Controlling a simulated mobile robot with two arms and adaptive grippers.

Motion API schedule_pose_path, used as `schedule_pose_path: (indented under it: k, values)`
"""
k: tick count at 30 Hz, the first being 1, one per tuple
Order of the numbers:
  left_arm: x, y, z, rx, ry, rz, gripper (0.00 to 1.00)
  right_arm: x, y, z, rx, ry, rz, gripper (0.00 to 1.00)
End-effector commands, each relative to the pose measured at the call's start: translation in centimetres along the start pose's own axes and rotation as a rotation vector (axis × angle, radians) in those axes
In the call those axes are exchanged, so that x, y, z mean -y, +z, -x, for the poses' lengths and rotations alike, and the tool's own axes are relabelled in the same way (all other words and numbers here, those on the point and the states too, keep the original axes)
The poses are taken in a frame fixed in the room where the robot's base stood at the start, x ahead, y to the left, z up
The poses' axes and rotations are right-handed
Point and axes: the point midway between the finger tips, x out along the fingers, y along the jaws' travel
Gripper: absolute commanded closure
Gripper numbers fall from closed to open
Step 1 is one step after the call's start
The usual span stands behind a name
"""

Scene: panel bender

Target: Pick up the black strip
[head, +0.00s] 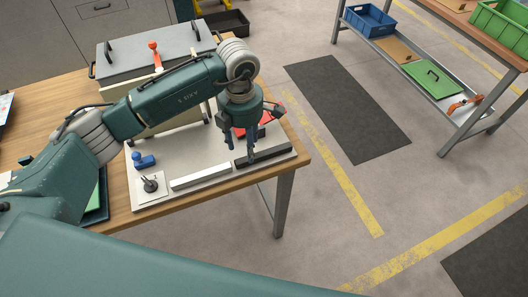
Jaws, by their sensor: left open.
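The black strip (272,156) lies at the front right of the light base plate (215,190) of the bender on the wooden table. My left gripper (242,147) points down at the strip's left end, with its fingers apart. One finger is close to the strip and partly overlaps its left part in the picture. I cannot tell whether it touches. Nothing shows between the fingers. My right gripper is not in view.
A silvery bar (200,176) lies left of the strip. A blue clamp (144,160) and a small black knob (150,185) stand further left. A red part (267,118) lies behind the strip. A grey lidded box (150,52) stands behind.

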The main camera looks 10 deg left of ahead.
Motion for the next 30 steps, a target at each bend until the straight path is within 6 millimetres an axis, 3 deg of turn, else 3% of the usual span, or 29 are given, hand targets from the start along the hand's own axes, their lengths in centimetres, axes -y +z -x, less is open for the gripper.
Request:
schedule_pose_path:
  k: [5,9,18,25,30]
  values:
    - [0.3,-0.3,-2.2,-0.004,-0.007,0.0,0.49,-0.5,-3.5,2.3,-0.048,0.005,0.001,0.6]
    - [0.3,-0.2,-4.2,-0.002,-0.004,-0.001,0.49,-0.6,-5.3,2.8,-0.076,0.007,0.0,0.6]
    - [0.1,-0.1,-4.9,-0.001,-0.001,-0.001,0.49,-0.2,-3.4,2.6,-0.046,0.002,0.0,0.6]
    - [0.1,-0.1,-4.9,0.0,-0.001,-0.001,0.95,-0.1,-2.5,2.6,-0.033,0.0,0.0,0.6]
    - [0.1,-0.1,-4.8,0.0,-0.001,-0.001,0.99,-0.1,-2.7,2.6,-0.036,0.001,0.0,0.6]
